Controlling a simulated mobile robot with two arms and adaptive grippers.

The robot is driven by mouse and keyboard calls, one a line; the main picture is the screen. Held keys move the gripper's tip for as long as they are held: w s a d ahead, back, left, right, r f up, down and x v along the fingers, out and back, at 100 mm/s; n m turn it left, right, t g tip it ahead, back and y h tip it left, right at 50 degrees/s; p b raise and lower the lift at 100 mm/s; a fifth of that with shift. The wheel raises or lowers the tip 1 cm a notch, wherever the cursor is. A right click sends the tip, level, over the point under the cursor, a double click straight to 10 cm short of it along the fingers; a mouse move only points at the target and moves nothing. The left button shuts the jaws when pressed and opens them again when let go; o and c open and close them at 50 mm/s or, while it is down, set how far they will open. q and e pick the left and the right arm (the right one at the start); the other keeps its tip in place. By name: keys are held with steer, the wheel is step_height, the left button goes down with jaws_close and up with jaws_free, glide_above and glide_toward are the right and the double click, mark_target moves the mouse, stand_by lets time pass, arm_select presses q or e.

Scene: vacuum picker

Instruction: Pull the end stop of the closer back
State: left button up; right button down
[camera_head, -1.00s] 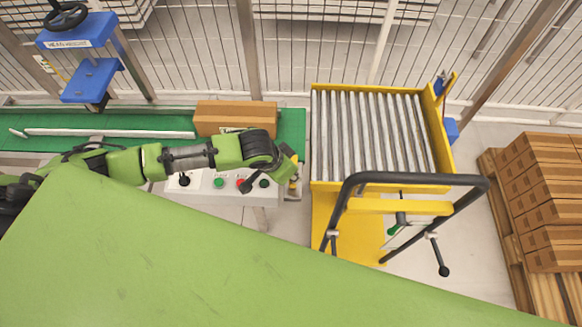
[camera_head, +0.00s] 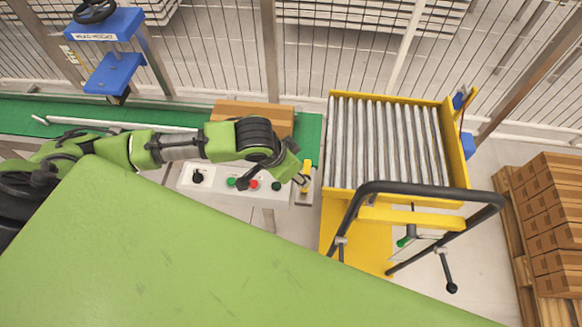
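The closer shows at the left, with a green belt (camera_head: 313,140) and a blue head (camera_head: 108,24) marked "HEAD HEIGHT". A cardboard box (camera_head: 252,114) lies on the belt near its right end, partly hidden by my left arm. A small yellow piece (camera_head: 306,177), which looks like the end stop, is at the belt's right end above a grey plate. My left gripper (camera_head: 301,182) is right at this yellow piece and partly covers it. Contact and finger opening are too small to tell. My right gripper is not in view.
A white control panel (camera_head: 220,181) with coloured buttons and black knobs is under my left forearm. A yellow cart (camera_head: 340,207) with rollers and a black handle stands right of the belt, across a narrow gap. Stacked boxes (camera_head: 553,215) on a pallet are at far right. A fence closes the back.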

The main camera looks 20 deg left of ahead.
arm_select(q)
steer(key=shift+v, duration=2.15)
